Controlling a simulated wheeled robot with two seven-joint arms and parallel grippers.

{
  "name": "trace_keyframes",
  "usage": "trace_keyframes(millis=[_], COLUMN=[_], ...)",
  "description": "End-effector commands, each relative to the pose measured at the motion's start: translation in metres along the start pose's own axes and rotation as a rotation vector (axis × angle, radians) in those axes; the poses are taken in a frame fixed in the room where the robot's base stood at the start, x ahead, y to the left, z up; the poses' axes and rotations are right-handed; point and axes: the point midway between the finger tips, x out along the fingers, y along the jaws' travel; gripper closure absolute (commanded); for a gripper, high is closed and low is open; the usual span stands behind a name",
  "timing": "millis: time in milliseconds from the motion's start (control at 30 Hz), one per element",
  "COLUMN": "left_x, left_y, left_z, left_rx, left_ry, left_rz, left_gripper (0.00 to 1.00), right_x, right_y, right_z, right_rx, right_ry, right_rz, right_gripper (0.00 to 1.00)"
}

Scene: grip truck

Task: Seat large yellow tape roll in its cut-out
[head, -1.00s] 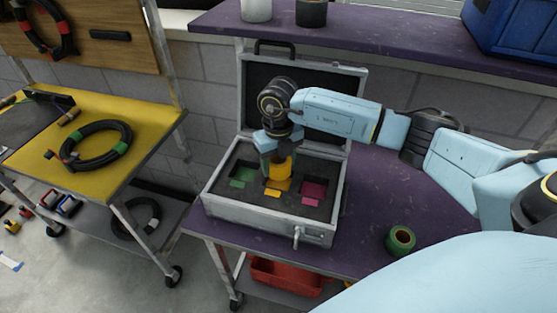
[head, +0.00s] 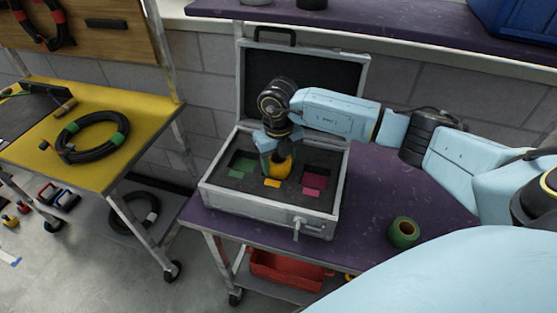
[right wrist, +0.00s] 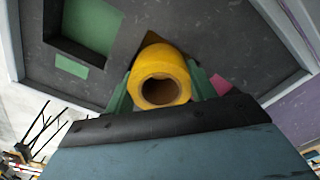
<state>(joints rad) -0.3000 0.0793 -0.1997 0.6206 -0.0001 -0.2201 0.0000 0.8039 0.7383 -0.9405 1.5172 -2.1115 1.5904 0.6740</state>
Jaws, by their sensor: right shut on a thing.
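The large yellow tape roll (head: 280,165) is in my right gripper (head: 277,158), at the middle of the open case's dark foam (head: 232,180). In the right wrist view the roll (right wrist: 160,78) sits between the two green fingers, with its brown core facing the camera. My right gripper is shut on it. The roll is over the middle cut-out, whose yellow edge (right wrist: 152,38) shows behind it; how deep it sits I cannot tell. A yellow label (head: 272,183) lies in front of it. My left gripper is not in view.
The case (head: 262,215) has a green-marked cut-out (head: 243,162) at left and a magenta-marked one (head: 315,180) at right. A green tape roll (head: 404,232) stands on the purple cart to the right. The raised lid (head: 301,85) stands behind my gripper.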

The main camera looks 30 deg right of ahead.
Motion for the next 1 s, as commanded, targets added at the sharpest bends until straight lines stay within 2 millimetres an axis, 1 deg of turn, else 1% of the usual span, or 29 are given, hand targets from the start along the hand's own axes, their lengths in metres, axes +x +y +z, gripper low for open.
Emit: trace_keyframes(millis=[67,100,233,367,467,533,567,667,800,900,1000], left_x=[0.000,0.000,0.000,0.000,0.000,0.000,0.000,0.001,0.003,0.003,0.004], left_y=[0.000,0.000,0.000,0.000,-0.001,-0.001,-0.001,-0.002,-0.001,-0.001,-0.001], left_z=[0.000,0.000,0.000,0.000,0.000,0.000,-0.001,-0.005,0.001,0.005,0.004], left_rx=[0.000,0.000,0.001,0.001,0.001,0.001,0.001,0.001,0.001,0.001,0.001], left_ry=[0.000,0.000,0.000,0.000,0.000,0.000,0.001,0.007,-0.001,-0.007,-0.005], left_rz=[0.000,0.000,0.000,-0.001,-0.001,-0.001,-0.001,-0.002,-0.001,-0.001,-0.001], left_gripper=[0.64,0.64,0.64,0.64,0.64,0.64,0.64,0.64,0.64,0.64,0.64], right_x=[-0.001,-0.001,-0.001,-0.003,-0.013,-0.026,-0.033,-0.056,-0.086,-0.105,-0.120], right_y=[0.000,0.000,0.000,0.000,0.000,0.000,-0.001,0.000,-0.001,0.000,0.000], right_z=[0.000,0.000,0.000,0.000,0.001,0.002,0.002,0.002,0.002,0.001,0.001], right_rx=[0.000,0.000,0.000,0.000,-0.001,0.000,-0.001,-0.002,-0.001,-0.001,0.000], right_ry=[-0.001,-0.001,-0.001,-0.001,-0.004,-0.007,-0.009,-0.010,-0.008,-0.006,-0.004], right_rz=[0.000,0.000,0.000,0.000,0.001,0.001,0.000,0.002,0.000,0.000,0.001], right_gripper=[0.70,0.41,0.24,0.24,0.24,0.24,0.19,0.19,0.19,0.19,0.19])
